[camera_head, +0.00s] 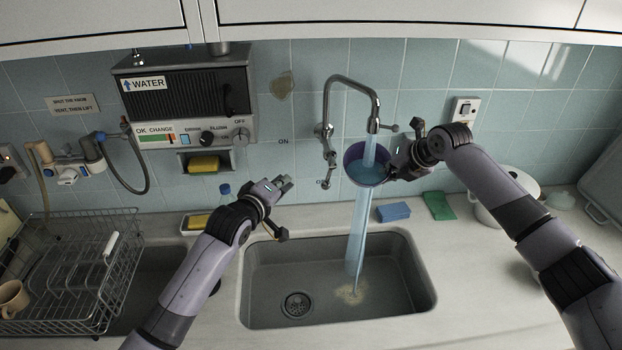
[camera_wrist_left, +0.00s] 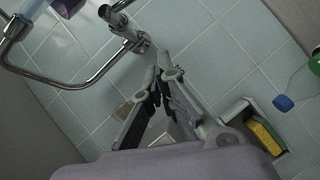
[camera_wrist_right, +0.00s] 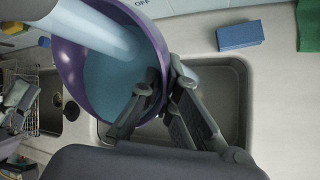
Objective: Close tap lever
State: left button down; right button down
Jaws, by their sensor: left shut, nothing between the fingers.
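The tap (camera_head: 352,82) is a chrome pipe on the tiled wall, also in the left wrist view (camera_wrist_left: 95,75). Water (camera_head: 369,150) runs from its spout. The tap's lever (camera_head: 329,157) appears to be at its wall mount, between the ON label (camera_head: 283,141) and the OFF label (camera_head: 322,184); its exact setting is hard to tell. My left gripper (camera_head: 287,183) is shut and empty, left of the tap mount. My right gripper (camera_head: 392,167) grips the rim of a purple cup (camera_wrist_right: 90,55) under the spout. The cup holds water, which spills into the sink (camera_head: 262,270).
A water heater (camera_head: 190,95) hangs left of the tap. A dish rack (camera_head: 70,270) stands far left. A blue sponge (camera_head: 393,212), a green cloth (camera_head: 438,205) and a white pot (camera_head: 485,210) stand behind and right of the sink.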

pick_arm(q)
jog(key=w+d+f, duration=0.4)
jog(key=w+d, duration=0.2)
jog(key=d, duration=0.1)
jog(key=shift+w+f, duration=0.15)
jog(key=shift+w, duration=0.1)
dwell(0.5)
jog(key=shift+d+f+n, duration=0.5)
jog(key=shift+d+f, duration=0.15)
jog(key=shift+w+a, duration=0.1)
